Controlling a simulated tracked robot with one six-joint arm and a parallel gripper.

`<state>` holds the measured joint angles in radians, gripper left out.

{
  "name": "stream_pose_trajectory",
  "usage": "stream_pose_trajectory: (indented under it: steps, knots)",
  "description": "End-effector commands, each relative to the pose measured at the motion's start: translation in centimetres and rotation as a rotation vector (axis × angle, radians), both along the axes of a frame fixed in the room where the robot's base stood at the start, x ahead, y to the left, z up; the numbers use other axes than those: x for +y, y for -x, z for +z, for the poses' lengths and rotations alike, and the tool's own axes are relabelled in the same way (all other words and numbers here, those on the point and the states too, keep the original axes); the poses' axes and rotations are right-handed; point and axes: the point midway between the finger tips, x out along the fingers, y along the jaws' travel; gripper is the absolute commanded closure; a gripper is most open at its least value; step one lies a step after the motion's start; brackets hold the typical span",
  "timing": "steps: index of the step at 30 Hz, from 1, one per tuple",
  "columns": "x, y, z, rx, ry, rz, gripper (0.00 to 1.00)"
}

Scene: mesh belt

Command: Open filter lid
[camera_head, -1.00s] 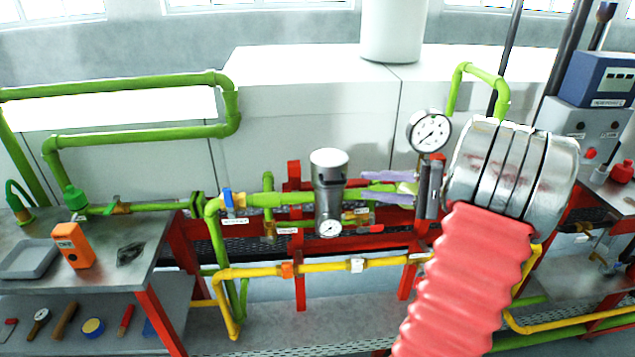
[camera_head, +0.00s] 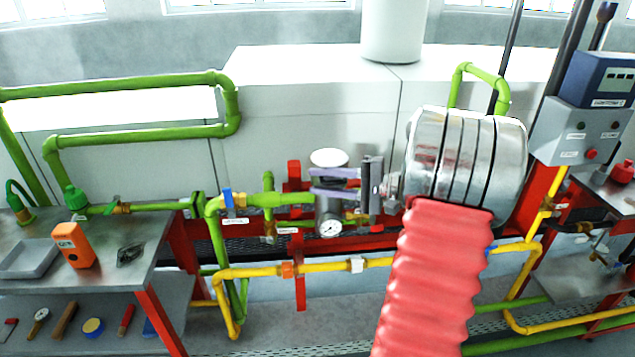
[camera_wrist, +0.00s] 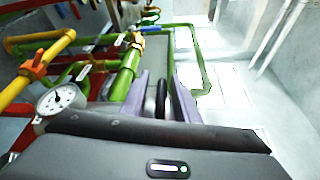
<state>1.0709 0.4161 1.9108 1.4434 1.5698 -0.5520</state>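The filter (camera_head: 328,211) is an upright grey metal cylinder at the centre of the head view. Its pale round lid (camera_head: 328,156) shows on top, with a small gauge (camera_head: 330,229) below. My gripper (camera_head: 319,182) points left, its two light purple fingers apart, one above the other in the picture. They cross in front of the filter in the head view, hiding part of its upper body; contact cannot be told. In the wrist view, the fingers (camera_wrist: 161,78) are spread, with dark rounded shapes between them. I cannot make out the lid clearly there.
Green pipes (camera_head: 150,134), a yellow pipe (camera_head: 325,265) and a red frame (camera_head: 302,290) surround the filter. A blue-handled valve (camera_head: 228,199) is to its left. A workbench (camera_head: 133,262) stands left; a control box (camera_head: 585,130) stands right.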

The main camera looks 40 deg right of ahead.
Motion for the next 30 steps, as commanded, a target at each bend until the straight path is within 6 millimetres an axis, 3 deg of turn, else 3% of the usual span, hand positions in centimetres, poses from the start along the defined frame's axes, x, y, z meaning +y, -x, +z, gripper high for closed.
stream_pose_trajectory:
  steps: [12, 24, 30]
  knots:
    - [0.52, -0.77, -0.07, -0.001, -0.001, 0.000, 0.72]
    - [0.52, -0.73, -0.21, 0.003, 0.000, -0.001, 0.99]
    - [0.55, -0.68, -0.41, 0.007, -0.003, 0.000, 1.00]
